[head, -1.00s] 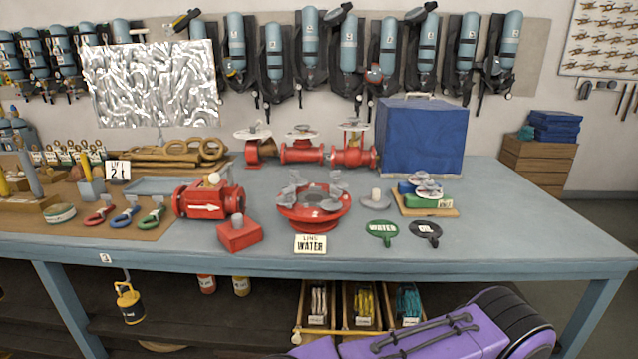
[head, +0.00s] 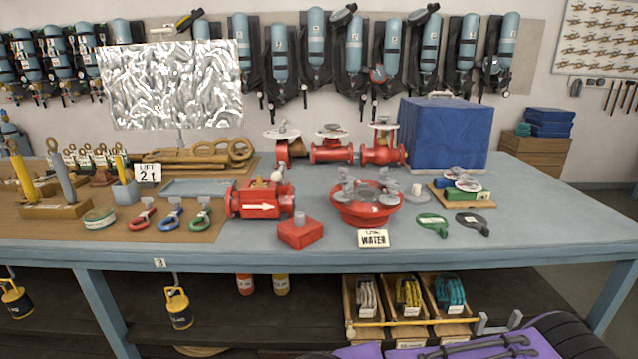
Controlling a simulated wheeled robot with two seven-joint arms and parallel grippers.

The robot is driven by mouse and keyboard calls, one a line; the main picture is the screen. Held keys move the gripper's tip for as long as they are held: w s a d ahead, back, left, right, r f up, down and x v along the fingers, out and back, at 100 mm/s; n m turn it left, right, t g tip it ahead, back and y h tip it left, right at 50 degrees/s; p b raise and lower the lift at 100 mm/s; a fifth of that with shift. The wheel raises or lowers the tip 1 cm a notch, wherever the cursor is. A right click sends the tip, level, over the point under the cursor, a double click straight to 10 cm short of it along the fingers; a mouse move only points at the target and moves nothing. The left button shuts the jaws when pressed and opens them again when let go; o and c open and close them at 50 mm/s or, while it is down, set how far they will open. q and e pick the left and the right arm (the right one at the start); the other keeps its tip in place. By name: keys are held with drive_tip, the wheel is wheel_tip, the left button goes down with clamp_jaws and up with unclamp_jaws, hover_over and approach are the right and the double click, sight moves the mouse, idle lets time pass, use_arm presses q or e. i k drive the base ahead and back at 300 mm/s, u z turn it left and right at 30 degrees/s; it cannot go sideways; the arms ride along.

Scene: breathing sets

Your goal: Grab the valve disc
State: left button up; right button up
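No part is plainly marked as the valve disc. A small grey disc with an upright stem (head: 415,194) lies on the bench right of a round red valve body (head: 366,214), which has grey bolts standing around its top. White round discs (head: 463,180) lie stacked on a green and blue block at the right. A red valve with a white arrow (head: 258,207) stands at the left, with a red block (head: 297,233) beside it. Neither of my grippers is in view.
A blue box (head: 441,135) stands at the back. The blue-grey bench (head: 545,220) is clear at the right.

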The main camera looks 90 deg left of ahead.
sight(259, 183)
drive_tip(key=z, duration=0.05)
drive_tip(key=k, duration=0.9)
drive_tip(key=u, duration=1.9)
